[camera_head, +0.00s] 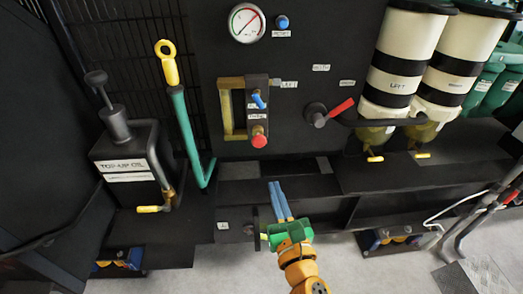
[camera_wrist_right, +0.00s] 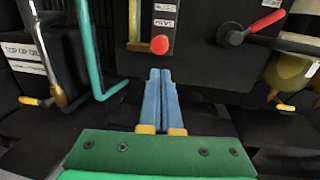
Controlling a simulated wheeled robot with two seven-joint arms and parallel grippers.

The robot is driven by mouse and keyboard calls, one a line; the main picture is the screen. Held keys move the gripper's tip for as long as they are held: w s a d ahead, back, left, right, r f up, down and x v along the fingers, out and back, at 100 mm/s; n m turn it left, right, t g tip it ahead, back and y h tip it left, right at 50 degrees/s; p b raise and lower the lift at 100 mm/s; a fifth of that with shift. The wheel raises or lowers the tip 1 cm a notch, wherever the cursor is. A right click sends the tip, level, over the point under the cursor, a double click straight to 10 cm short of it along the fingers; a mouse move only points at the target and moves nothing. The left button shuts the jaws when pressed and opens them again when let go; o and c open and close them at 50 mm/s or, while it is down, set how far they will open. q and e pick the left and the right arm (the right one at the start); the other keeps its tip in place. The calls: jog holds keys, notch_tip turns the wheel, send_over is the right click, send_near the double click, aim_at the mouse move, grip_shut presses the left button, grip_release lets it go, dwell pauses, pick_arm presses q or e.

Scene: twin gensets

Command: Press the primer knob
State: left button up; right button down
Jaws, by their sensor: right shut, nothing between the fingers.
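A red round knob (camera_head: 258,138) stands out from the lower end of a black block on the dark panel. It also shows in the right wrist view (camera_wrist_right: 160,44), just beyond my fingertips. The labels are too small to read, so I cannot tell for sure which knob is the primer knob. A blue lever (camera_head: 258,100) sits above the red knob, and a blue button (camera_head: 282,22) is beside the gauge. My right gripper (camera_head: 273,184) has its blue fingers shut and empty, pointing at the panel below the red knob, apparently apart from it. My left gripper is out of view.
A red-handled valve (camera_head: 340,108) and two white-and-black filters (camera_head: 405,45) are at right. A green pipe with a yellow loop handle (camera_head: 167,62) and a black oil box (camera_head: 125,165) are at left. Dark ledges (camera_head: 405,172) run below the panel.

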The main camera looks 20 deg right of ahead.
aim_at(261, 142)
jog(key=w, duration=0.4)
jog(key=w+d, duration=0.1)
jog(key=w, duration=0.3)
jog(key=w+d, duration=0.1)
jog(key=w, duration=0.4)
jog(key=shift+w+r, duration=0.15)
jog(key=shift+w, duration=0.25)
jog(key=shift+w+d, duration=0.2)
jog(key=shift+w, duration=0.35)
jog(key=shift+w+d, duration=0.15)
jog(key=shift+w, duration=0.4)
jog(key=shift+r, duration=0.2)
